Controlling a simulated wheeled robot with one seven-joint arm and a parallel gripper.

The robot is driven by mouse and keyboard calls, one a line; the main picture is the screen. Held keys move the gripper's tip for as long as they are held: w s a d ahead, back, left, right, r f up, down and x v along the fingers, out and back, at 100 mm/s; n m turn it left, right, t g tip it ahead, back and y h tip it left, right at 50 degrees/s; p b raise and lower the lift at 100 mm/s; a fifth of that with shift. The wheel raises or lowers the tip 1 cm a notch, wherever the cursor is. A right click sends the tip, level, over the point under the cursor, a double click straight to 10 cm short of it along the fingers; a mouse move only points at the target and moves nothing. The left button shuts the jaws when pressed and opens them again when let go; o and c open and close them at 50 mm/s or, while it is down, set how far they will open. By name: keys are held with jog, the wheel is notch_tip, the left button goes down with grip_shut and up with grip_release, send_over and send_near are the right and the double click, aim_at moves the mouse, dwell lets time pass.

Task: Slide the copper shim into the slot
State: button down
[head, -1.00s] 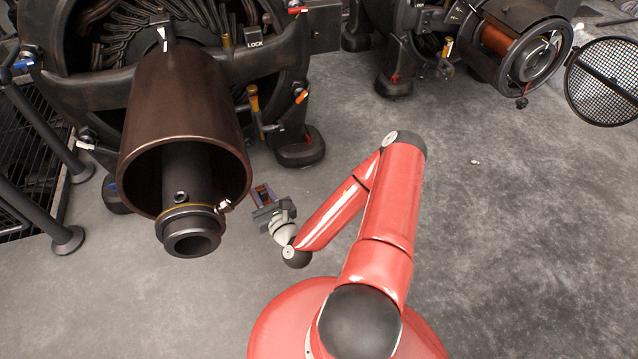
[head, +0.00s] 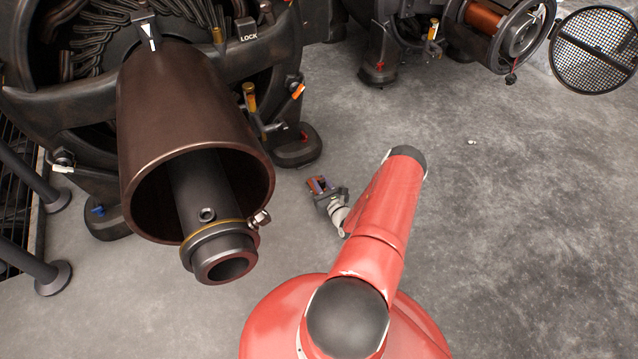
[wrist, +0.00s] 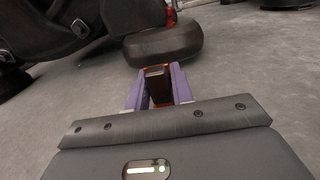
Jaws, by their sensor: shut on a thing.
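My gripper (head: 319,184) is out over the grey floor, to the right of the big brown cylinder, and apart from the machine. In the wrist view, its two purple fingers (wrist: 156,88) are shut on a small dark piece with copper-orange edges, the copper shim (wrist: 157,69). The shim points away from the palm, toward a black machine foot (wrist: 164,45) beyond it. In the head view the shim is too small to make out clearly. I cannot pick out the slot in either view.
The brown cylinder (head: 180,110) with a dark shaft (head: 203,195) juts out from the large black machine (head: 60,110) at left. A second machine with a copper coil (head: 484,17) and a round mesh cover (head: 597,50) stand at back right. The floor (head: 500,230) at right is open.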

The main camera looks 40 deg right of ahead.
aim_at(304, 156)
jog(key=shift+s, duration=0.15)
jog(key=shift+b+x, duration=0.5)
jog(key=shift+x, duration=0.4)
jog(key=shift+b+x, duration=0.6)
jog(key=shift+x, duration=1.15)
jog(key=shift+w, duration=0.3)
jog(key=shift+x, duration=2.75)
jog(key=c, duration=1.1)
grip_release()
jog(key=shift+c, duration=0.2)
jog(key=shift+s, duration=0.2)
jog(key=p+v, duration=0.1)
jog(key=v, duration=0.6)
jog(key=shift+s+p, duration=0.3)
jog(key=shift+p, duration=0.05)
